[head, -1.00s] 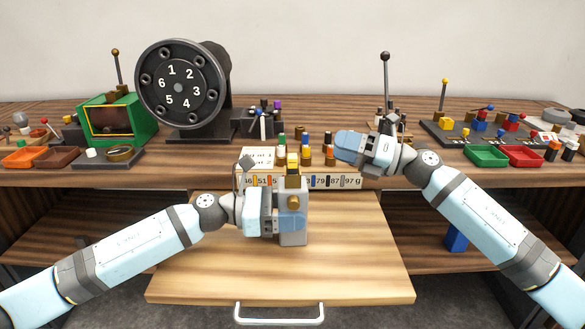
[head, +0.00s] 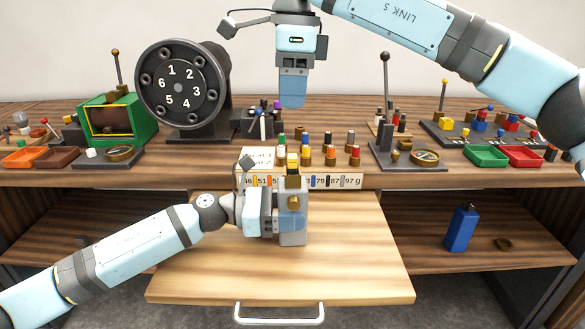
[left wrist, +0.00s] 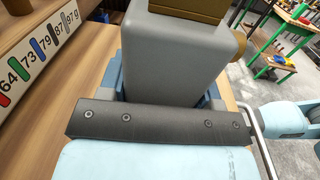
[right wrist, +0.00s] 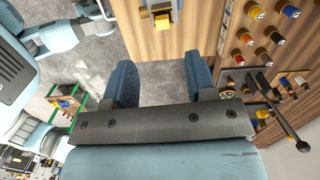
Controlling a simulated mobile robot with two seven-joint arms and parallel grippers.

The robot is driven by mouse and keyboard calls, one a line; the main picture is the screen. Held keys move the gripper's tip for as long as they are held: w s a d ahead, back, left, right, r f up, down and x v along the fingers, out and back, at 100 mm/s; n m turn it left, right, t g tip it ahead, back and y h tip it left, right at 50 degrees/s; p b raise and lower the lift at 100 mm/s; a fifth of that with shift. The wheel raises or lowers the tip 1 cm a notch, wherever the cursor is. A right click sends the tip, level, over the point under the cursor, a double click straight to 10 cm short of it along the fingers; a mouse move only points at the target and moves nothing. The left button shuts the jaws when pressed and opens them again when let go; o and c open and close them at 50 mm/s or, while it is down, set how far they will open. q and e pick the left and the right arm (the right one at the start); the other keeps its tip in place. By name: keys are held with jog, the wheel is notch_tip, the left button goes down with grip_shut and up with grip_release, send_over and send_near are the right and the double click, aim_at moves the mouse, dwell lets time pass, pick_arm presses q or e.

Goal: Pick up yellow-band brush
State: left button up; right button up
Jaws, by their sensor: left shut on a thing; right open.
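Several small brass brushes with coloured bands (head: 330,155) stand upright on the bench behind the numbered label strip. They also show in the right wrist view (right wrist: 275,38). A yellow piece (head: 293,160) shows just above the grey brush holder (head: 294,228); I cannot tell whether it is the yellow-band brush or part of the holder. My left gripper (head: 275,215) is shut on the holder, its jaws at the holder's sides in the left wrist view (left wrist: 165,95). My right gripper (head: 293,100) is open, empty and pointing down, high above the brushes.
A numbered black dynamo (head: 182,90) stands at the back left, beside a green box (head: 107,118). A lever stand (head: 408,155) is right of the brushes, with green and red trays (head: 486,156) beyond. The pulled-out wooden board (head: 350,255) is largely clear. A blue bottle (head: 460,228) stands below.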

aim_at(292, 156)
jog(key=shift+h, duration=0.4)
notch_tip(292, 156, down, 11)
jog(key=shift+f, duration=0.15)
grip_shut()
